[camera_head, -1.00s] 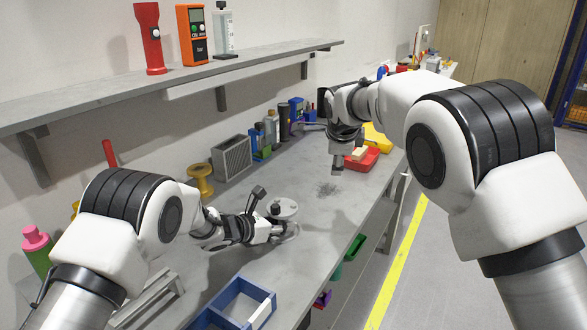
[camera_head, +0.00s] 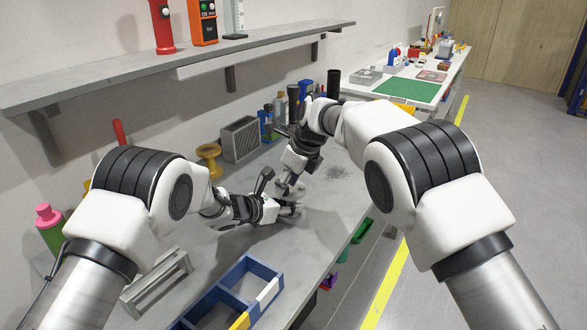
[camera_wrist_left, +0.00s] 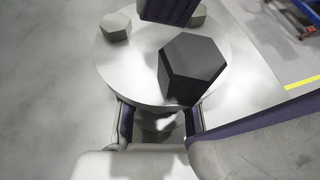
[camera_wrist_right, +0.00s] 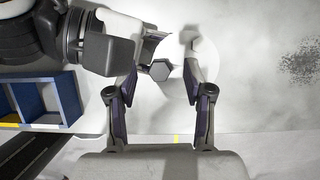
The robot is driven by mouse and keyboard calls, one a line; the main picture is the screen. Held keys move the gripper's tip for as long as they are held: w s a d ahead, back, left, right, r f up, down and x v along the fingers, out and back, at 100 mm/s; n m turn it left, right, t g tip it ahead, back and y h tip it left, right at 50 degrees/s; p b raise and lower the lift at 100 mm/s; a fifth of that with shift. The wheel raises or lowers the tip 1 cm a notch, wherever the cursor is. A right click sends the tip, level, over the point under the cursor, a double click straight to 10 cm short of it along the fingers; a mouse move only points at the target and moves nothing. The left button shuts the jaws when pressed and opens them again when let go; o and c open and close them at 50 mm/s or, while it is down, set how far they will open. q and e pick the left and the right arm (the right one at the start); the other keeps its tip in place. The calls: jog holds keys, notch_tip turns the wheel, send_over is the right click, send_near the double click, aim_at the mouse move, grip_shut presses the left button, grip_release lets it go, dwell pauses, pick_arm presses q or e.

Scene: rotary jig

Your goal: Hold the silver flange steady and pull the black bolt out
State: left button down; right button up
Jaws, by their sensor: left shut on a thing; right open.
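The silver flange (camera_wrist_left: 122,70) is a round disc low over the grey bench, and it also shows in the head view (camera_head: 298,209), partly covered by my grippers. My left gripper (camera_wrist_left: 158,122) is shut on its near edge. The black bolt (camera_wrist_left: 190,65) has a large hexagonal head and stands on the disc near my left gripper. Paler hexagonal heads (camera_wrist_left: 115,27) sit farther across the disc. My right gripper (camera_wrist_right: 164,72) is open above the flange. In the right wrist view the bolt head (camera_wrist_right: 160,70) appears between its fingers, with no clear contact.
A blue divided tray (camera_head: 240,282) lies on the near bench. A grey ribbed block (camera_head: 239,139), a yellow spool (camera_head: 209,157) and several bottles stand along the wall. A shelf (camera_head: 120,88) overhangs the back.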

jog(key=shift+a+f, duration=0.1)
jog(key=shift+f, duration=0.2)
jog(key=shift+c, duration=0.4)
grip_shut()
jog(key=shift+w+r, duration=0.1)
